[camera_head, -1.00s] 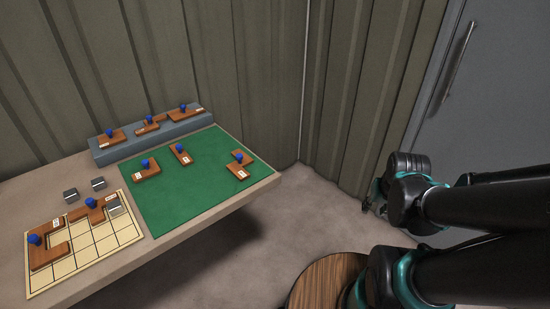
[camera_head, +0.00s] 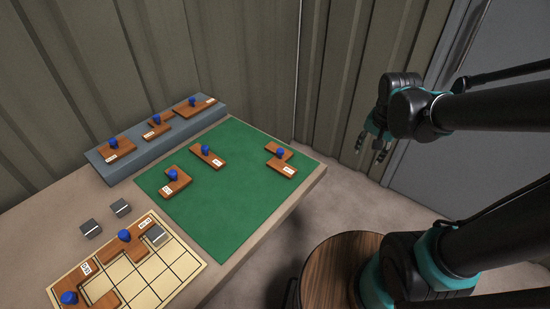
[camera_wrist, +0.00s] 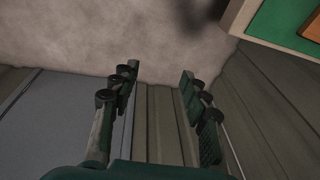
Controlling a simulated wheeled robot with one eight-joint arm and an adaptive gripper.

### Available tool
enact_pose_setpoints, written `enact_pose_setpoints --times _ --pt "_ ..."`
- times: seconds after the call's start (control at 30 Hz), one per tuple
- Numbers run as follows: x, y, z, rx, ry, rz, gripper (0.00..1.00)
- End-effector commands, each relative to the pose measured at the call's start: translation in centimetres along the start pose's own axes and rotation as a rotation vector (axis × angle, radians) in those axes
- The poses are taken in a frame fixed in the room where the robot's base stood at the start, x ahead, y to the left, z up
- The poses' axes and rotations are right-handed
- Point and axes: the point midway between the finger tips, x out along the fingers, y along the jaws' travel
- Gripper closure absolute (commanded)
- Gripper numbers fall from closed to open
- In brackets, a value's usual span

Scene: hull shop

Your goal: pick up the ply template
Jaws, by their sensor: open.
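Several brown wooden templates with blue knobs and white labels are in the head view; I cannot tell which one is the ply template. Three lie on the green mat (camera_head: 235,200): a left one (camera_head: 178,186), a middle one (camera_head: 209,158) and a right one (camera_head: 281,162). Others stand on the blue-grey ledge (camera_head: 160,146) at the back, and some lie on the yellow grid board (camera_head: 160,285). My gripper (camera_head: 373,150) hangs to the right of the table, apart from every template. In the wrist view its fingers (camera_wrist: 157,90) are spread and empty.
Small grey blocks (camera_head: 90,228) sit beside and on the grid board. A round wooden stool top (camera_head: 335,275) stands below the table's right side. Ribbed walls (camera_head: 240,60) rise behind. The table's corner shows at the wrist view's upper right (camera_wrist: 245,20).

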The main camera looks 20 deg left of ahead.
Motion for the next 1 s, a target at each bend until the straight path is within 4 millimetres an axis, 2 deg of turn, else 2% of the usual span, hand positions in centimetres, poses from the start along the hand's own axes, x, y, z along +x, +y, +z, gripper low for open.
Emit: enact_pose_setpoints --times 0.03,0.17,0.3,0.4,0.5,0.6,0.77,0.87,1.0 --pt "-0.9 -3.0 -0.1 0.047 -0.021 0.01 0.54" --pt "-3.3 -9.4 0.7 0.219 -0.058 0.058 0.54" --pt "-6.2 -16.2 2.9 0.403 -0.071 0.12 0.54" --pt "-8.2 -20.4 5.1 0.525 -0.061 0.166 0.54" --pt "-9.9 -23.7 7.4 0.628 -0.043 0.201 0.54" --pt "-11.2 -25.8 9.2 0.705 -0.023 0.225 0.54" --pt "-12.1 -27.3 10.7 0.772 -0.003 0.243 0.54" --pt "-11.3 -27.4 11.0 0.784 0.0 0.245 0.54" --pt "-8.8 -26.8 11.2 0.786 0.0 0.245 0.54"
